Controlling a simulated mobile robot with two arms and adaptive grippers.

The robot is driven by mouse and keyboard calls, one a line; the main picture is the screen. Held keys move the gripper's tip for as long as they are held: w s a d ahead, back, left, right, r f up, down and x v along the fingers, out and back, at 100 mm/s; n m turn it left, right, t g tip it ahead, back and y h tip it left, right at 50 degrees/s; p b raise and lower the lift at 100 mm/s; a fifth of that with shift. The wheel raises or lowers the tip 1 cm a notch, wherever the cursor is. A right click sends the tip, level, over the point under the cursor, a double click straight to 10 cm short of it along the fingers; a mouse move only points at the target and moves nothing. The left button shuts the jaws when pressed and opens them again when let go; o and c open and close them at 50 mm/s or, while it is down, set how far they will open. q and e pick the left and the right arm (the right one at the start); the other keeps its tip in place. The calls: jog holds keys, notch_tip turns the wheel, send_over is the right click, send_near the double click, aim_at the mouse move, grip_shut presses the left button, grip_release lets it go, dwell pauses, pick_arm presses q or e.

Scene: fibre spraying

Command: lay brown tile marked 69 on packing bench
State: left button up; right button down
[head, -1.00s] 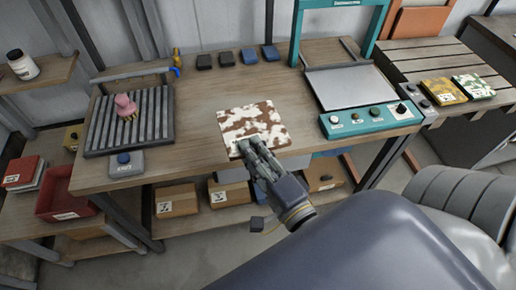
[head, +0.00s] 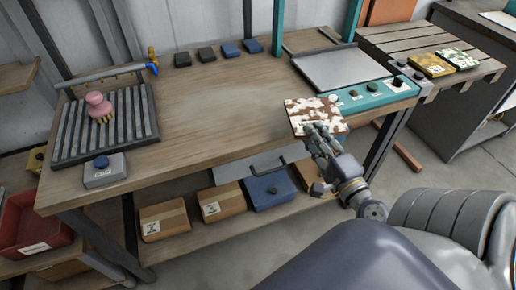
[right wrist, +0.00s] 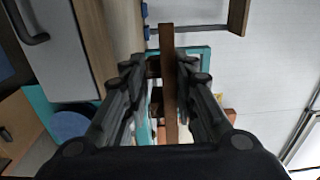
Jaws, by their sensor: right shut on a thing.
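The brown and white patchy tile (head: 311,107) is in my right gripper (head: 317,134), near the front right edge of the wooden workbench in the head view. The right wrist view shows the tile edge-on as a brown strip (right wrist: 169,88) between the two fingers of this gripper (right wrist: 161,72). The gripper is shut on its near edge. I cannot read a number on it. Two other patterned tiles, one yellow-brown (head: 430,64) and one green and white (head: 458,58), lie on a slatted bench (head: 402,41) at the right. My left gripper is out of view.
The wooden workbench (head: 225,115) has a clear middle. A teal-framed press with a grey plate (head: 340,68) stands on its right, a slatted rack (head: 85,130) with a pink-topped brush (head: 98,106) on its left. A grey counter (head: 480,85) stands far right.

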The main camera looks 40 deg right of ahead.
jog(key=shift+w+a+f, duration=0.75)
jog(key=shift+w+a, duration=0.5)
jog(key=shift+a, duration=0.9)
jog(key=shift+w+a+f, duration=0.8)
jog(key=shift+w+a, duration=0.5)
jog(key=shift+a, duration=0.8)
jog(key=shift+w+a+f, duration=0.75)
jog(key=shift+w+a, duration=0.5)
jog(key=shift+a, duration=0.9)
jog(key=shift+f, duration=0.15)
jog(key=c, duration=1.3)
grip_release()
